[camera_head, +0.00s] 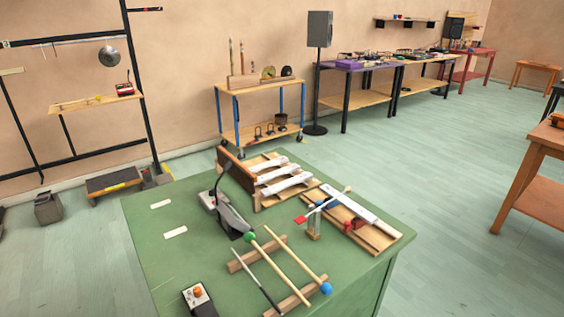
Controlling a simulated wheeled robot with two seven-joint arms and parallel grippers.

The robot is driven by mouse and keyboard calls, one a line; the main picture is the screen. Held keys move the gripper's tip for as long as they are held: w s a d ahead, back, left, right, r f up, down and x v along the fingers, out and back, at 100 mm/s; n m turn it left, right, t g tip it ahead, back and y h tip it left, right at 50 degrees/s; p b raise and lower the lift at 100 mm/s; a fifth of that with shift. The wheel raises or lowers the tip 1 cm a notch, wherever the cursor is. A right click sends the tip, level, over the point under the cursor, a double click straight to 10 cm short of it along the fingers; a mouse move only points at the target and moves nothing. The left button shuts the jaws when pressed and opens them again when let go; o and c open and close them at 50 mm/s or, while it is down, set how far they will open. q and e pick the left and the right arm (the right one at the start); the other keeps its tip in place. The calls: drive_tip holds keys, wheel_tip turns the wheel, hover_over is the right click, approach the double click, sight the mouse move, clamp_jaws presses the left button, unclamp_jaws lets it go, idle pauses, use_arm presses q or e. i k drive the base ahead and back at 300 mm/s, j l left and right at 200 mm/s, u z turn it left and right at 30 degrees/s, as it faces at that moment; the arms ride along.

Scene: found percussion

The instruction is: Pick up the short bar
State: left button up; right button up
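Several pale bars lie side by side on a wooden rack on the green table. The farthest bar (269,164) looks the shortest. The middle bar (277,174) and the nearest bar (289,184) look somewhat longer. Another long pale bar (348,204) lies on a separate wooden stand at the right of the table. I cannot tell for certain which one is the short bar. Neither of my grippers is in view.
The green table (180,265) also holds a dark grey device (231,217), mallets (293,258) on wooden rests, a red-and-white piece (301,219), and a small box with an orange knob (197,293). A wheeled cart (258,86) stands behind.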

sight(288, 184)
drive_tip(key=i+l+z, duration=0.35)
drive_tip(key=l, duration=0.25)
drive_tip(key=i+l+z, duration=0.35)
drive_tip(key=l, duration=0.2)
drive_tip(key=i+l+z, duration=0.55)
drive_tip(key=i, duration=0.2)
drive_tip(key=i+l+z, duration=0.25)
drive_tip(key=i, duration=0.2)
drive_tip(key=i+l+z, duration=0.2)
drive_tip(key=i, duration=0.2)
drive_tip(key=i+u, duration=0.65)
drive_tip(key=u, duration=0.15)
drive_tip(key=i+l+u, duration=0.15)
drive_tip(key=i+u, duration=0.35)
drive_tip(key=u, duration=0.3)
drive_tip(key=i+u, duration=0.1)
drive_tip(key=u, duration=0.3)
drive_tip(key=i+u, duration=0.15)
drive_tip(key=u, duration=0.3)
drive_tip(key=i+l+u, duration=0.1)
drive_tip(key=u, duration=0.35)
drive_tip(key=i+l+u, duration=0.1)
drive_tip(key=u, duration=0.35)
drive_tip(key=l+u, duration=0.2)
drive_tip(key=u, duration=0.2)
drive_tip(key=i, duration=0.05)
